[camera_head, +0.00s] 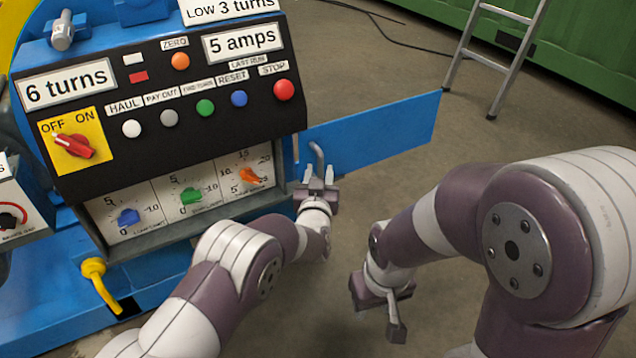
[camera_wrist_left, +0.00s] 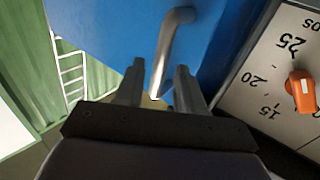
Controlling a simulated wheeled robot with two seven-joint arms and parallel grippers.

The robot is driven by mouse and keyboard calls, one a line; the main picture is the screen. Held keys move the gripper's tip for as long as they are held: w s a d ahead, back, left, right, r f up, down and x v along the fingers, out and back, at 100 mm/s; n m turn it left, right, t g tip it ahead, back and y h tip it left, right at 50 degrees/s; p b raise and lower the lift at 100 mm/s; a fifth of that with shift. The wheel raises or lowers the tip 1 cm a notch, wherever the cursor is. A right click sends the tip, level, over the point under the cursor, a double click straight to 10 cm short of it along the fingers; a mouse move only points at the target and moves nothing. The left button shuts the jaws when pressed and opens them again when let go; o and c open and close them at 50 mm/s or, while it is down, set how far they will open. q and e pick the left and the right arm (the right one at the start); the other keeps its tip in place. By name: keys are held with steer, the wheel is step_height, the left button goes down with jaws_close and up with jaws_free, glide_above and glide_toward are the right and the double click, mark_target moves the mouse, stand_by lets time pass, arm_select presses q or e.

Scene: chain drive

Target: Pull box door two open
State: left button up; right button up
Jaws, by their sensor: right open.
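A blue door panel (camera_head: 385,133) stands out to the right of the control box, beside the uncovered dial panel (camera_head: 185,200). No door number is readable. A grey bent handle (camera_head: 318,157) shows against the blue near the box's right edge. It also shows in the left wrist view (camera_wrist_left: 168,45). My left gripper (camera_head: 316,178) is at this handle, with its fingers apart on either side of the handle's free end. Gaps show between handle and fingers, so contact cannot be confirmed. My right gripper (camera_head: 382,308) is open and empty over the floor.
The black control face (camera_head: 160,105) with buttons and a red switch (camera_head: 75,145) is above the dials. A ladder (camera_head: 495,55) stands by a green container (camera_head: 590,50) at the back. Open floor lies right of the panel.

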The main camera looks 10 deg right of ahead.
arm_select(q)
steer(key=p+v, duration=0.4)
steer(key=v, duration=0.6)
steer(key=shift+r, duration=0.15)
